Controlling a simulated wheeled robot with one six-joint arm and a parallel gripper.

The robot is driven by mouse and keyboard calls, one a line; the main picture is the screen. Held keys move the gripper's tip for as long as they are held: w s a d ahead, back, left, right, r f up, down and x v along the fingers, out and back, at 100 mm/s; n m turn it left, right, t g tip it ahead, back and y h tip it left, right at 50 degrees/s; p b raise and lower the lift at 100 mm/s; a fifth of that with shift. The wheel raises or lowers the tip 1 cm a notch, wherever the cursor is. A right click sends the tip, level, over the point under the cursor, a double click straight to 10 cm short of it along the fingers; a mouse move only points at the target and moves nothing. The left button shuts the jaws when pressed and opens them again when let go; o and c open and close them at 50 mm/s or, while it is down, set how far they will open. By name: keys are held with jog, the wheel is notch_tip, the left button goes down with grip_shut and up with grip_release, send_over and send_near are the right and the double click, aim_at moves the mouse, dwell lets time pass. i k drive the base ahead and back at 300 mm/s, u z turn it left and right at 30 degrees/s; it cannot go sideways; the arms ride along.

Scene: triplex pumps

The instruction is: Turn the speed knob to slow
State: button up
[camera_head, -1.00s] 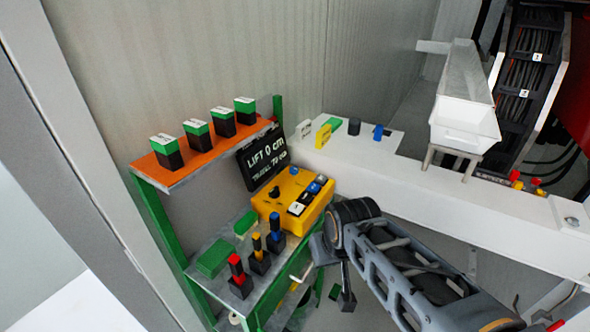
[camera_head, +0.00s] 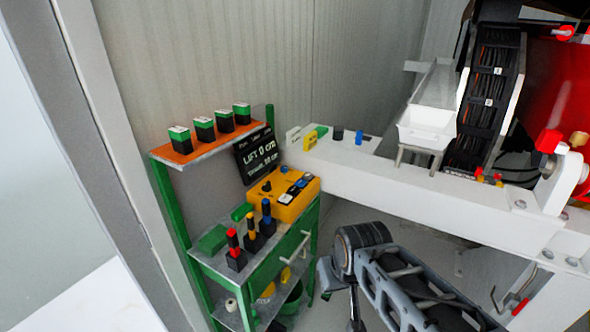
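A yellow control box (camera_head: 290,206) sits on the green-framed shelf unit, left of centre. A small black knob (camera_head: 267,186) stands on the left part of its top, and I take it for the speed knob. Its pointer direction is too small to read. Several small buttons, white, black and blue, line the box's right side. My arm comes in from the lower right, in front of and to the right of the box. My gripper (camera_head: 355,322) hangs down at the bottom edge, partly cut off, apart from the box. Its fingers do not show clearly.
A black display (camera_head: 256,154) reading "LIFT 0 cm" stands behind the box. Three upright levers (camera_head: 250,238) stand at the shelf's front. An orange upper shelf (camera_head: 205,147) holds several green-topped black blocks. A white beam (camera_head: 430,190) runs behind my arm, with a white tray (camera_head: 426,128).

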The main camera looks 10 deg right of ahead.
aim_at(284, 168)
jog(key=z, duration=0.75)
jog(key=i, duration=0.85)
jog(key=u, duration=0.95)
